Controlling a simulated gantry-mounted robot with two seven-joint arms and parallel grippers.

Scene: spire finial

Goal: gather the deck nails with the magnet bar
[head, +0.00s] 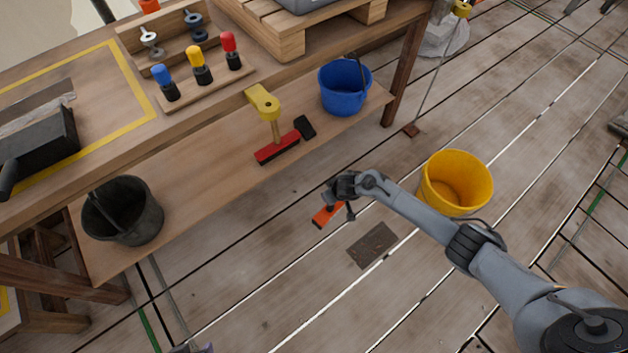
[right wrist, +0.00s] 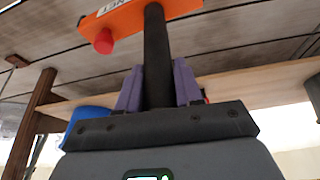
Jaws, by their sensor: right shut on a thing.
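My right gripper (head: 343,196) reaches in from the right over the deck. In the right wrist view its purple fingers (right wrist: 158,85) are shut on the black handle (right wrist: 155,50) of the orange magnet bar (right wrist: 130,14), which has a partly readable label and a red knob (right wrist: 104,42). In the head view the orange bar (head: 325,215) hangs just left of a dark rectangular patch (head: 373,245) on the planks. I cannot make out separate nails there. Only a sliver of my left gripper (head: 200,349) shows at the bottom edge; its opening is hidden.
A blue bucket (head: 345,86), a red brush (head: 277,149) and a black bucket (head: 122,212) are on the bench's lower shelf. The deck below the patch is clear.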

